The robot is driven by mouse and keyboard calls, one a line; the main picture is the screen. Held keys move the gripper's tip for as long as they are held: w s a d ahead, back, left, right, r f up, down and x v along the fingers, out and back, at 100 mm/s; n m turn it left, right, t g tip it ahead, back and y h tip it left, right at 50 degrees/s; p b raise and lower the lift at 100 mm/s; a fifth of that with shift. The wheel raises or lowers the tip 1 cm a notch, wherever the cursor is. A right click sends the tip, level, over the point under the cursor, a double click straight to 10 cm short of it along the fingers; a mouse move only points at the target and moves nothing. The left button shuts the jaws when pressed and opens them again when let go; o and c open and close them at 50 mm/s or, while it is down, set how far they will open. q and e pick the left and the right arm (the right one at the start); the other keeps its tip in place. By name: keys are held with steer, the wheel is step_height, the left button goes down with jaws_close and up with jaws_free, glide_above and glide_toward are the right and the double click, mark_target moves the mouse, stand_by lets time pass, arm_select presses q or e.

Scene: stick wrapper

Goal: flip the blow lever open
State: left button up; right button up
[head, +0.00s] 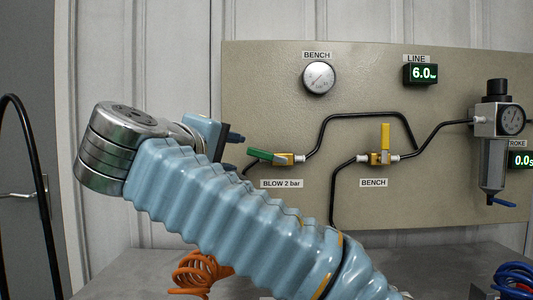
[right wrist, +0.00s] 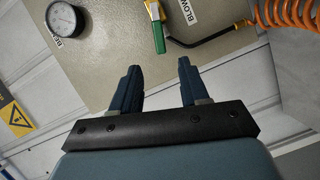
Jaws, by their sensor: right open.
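The blow lever (head: 259,155) is a green handle on a small brass valve (head: 283,159) above the "BLOW 2 bar" label (head: 282,184). It points left, nearly level, its free end slightly raised. My right gripper (head: 235,151) is just left of the lever's free end in the head view. In the right wrist view the open, empty fingers (right wrist: 159,74) point toward the panel, and the green lever (right wrist: 158,38) shows beyond the fingertips, with a visible gap. The left gripper is not in view.
The beige panel (head: 350,85) also carries a yellow upright bench lever (head: 385,136), a round gauge (head: 318,77), a 6.0 line display (head: 421,73) and a filter unit (head: 494,150). Black pipes run between them. An orange coiled hose (head: 200,272) lies on the grey bench below.

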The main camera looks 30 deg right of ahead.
mark_target(258, 154)
steer(key=x, duration=1.3)
steer(key=shift+p, duration=0.35)
jaws_close()
